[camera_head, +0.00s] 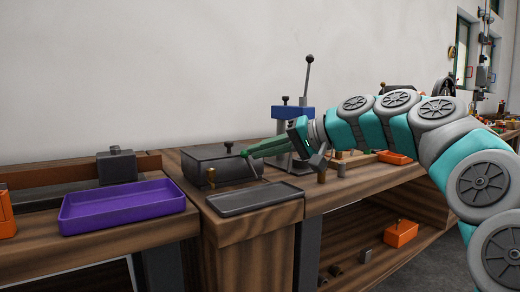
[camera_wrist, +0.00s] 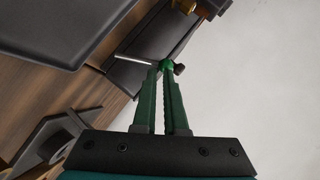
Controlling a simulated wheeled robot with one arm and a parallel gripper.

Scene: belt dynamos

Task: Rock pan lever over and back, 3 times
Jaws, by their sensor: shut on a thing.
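My gripper (camera_wrist: 166,68) reaches in from the right with its green fingers closed on a thin pale lever. In the wrist view the pan lever (camera_wrist: 132,60) crosses the fingertips, with its dark round knob (camera_wrist: 179,69) just beyond them. In the head view the fingertips (camera_head: 250,153) are at the right front of a dark grey pan-like box (camera_head: 205,168), and the lever's small dark knob (camera_head: 243,153) shows at their tip. The fingers hide part of the lever. Its pivot is not clear.
A purple tray (camera_head: 125,203) is at left. A blue press with a tall black-knobbed handle (camera_head: 306,80) stands behind my gripper. Orange bins sit farther right and below.

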